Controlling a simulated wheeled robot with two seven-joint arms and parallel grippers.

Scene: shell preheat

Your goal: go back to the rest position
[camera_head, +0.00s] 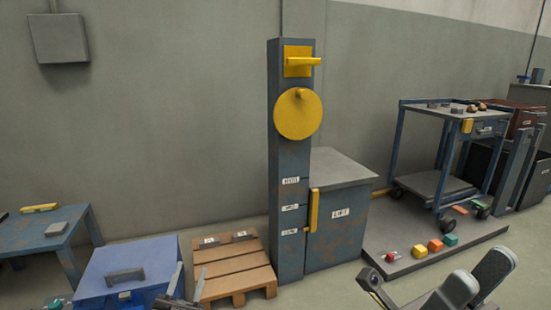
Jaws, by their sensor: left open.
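My left gripper (184,287) shows at the bottom edge, left of centre. Its two dark fingers point up and stand apart, with nothing seen between them. It appears in front of the gap between a blue box with a grey handle (126,276) and a wooden pallet (233,268). Grey links of my right arm show at the bottom right, but I see no right gripper fingers. The lower parts of both arms are cut off by the frame.
A blue post (291,200) with a yellow disc (298,115) stands mid-view beside a grey-topped cabinet (340,215). A blue wheeled cart (440,150) stands on a grey platform (410,262) with several coloured blocks. A blue table (28,233) is at left.

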